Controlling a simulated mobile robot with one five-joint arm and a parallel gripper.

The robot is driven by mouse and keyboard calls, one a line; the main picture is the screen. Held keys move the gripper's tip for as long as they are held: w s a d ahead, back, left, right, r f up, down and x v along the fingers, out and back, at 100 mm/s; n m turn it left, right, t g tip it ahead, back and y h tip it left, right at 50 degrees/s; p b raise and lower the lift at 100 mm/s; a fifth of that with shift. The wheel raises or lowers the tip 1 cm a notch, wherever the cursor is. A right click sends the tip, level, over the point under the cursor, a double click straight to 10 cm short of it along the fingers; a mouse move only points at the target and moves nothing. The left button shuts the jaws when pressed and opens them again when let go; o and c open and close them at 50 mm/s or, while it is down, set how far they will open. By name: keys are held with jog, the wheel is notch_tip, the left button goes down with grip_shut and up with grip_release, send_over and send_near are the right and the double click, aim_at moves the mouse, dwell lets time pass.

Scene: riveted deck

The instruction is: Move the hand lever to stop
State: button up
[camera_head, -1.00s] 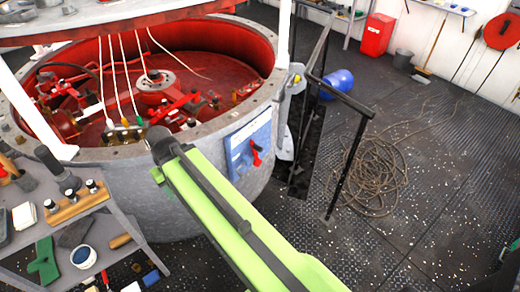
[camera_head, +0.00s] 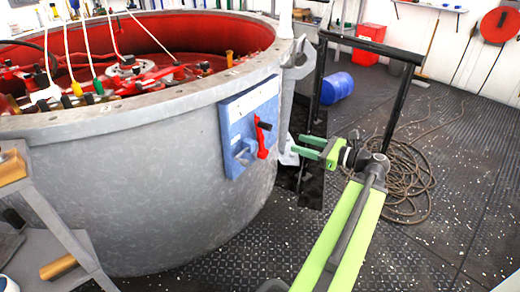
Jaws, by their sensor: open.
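The hand lever (camera_head: 262,138) is a red handle with a dark grip at its top. It is mounted on a blue panel (camera_head: 236,118) with a pale upper strip, on the side of the grey round tank. The lever stands close to upright; any stop marking is too small to read. My gripper (camera_head: 308,146) has green fingers, open and empty, pointing left toward the lever. It appears a short way to the right of the lever and apart from it in the picture. A grey bracket shows beside the lever on the panel.
The large grey tank (camera_head: 150,170) with a red interior fills the left. A workbench edge (camera_head: 62,225) is at lower left. Dark floor is free at right.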

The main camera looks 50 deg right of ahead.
aim_at(268, 128)
jog(key=shift+m+t+h, duration=0.5)
jog(key=shift+m, duration=0.3)
jog(key=w, duration=1.5)
jog(key=shift+a, duration=0.3)
jog(key=shift+c, duration=0.4)
grip_shut()
